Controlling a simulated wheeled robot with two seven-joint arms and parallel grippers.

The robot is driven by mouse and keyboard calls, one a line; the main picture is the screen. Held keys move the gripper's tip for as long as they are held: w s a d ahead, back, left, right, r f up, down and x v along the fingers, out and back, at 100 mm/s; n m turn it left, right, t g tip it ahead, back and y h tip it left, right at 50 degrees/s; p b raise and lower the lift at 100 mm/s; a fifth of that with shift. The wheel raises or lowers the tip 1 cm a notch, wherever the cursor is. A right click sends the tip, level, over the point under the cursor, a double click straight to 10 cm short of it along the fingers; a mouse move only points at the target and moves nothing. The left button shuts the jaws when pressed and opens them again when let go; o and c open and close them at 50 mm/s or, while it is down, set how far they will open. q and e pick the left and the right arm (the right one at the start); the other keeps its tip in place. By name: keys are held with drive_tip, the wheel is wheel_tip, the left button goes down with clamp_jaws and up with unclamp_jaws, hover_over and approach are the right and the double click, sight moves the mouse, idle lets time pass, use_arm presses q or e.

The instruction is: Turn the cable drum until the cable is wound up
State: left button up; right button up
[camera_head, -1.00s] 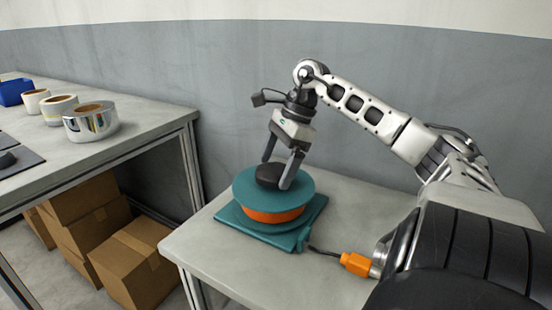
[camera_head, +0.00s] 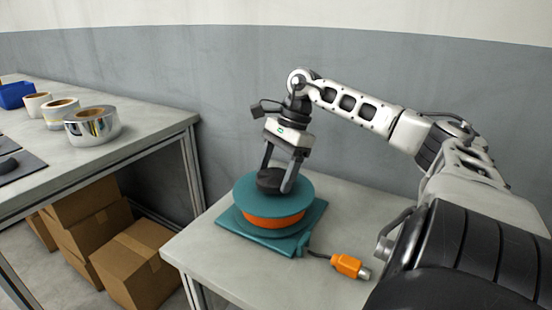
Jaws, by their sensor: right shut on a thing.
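The cable drum (camera_head: 307,193) has a teal top disc and a teal square base, and sits on a small grey table. Orange cable (camera_head: 274,221) is wound between its discs. A short dark lead runs from the base to an orange plug (camera_head: 346,265) with a metal tip, lying on the table to the right. My right gripper (camera_head: 273,183) is shut on the dark round knob (camera_head: 269,180) on top of the drum, one finger on each side, pointing down. My left gripper is not in view.
A longer workbench (camera_head: 150,133) at the left holds several rolls of tape or film (camera_head: 92,127) and a blue bin (camera_head: 15,94). Cardboard boxes (camera_head: 135,265) stand beneath it. A grey wall is behind. The small table's front left is clear.

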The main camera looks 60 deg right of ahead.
drive_tip(key=shift+r+n+g+p, duration=0.35)
drive_tip(key=shift+n+p, duration=0.25)
drive_tip(key=shift+p, duration=0.45)
drive_tip(key=shift+w+n+p, duration=0.1)
drive_tip(key=shift+n+p, duration=0.2)
drive_tip(key=shift+p, duration=0.05)
drive_tip(key=shift+f, duration=0.3)
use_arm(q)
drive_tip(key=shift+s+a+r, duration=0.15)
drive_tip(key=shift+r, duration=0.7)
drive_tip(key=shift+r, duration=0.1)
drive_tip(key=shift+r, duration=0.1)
use_arm(e)
drive_tip(key=o, duration=1.4)
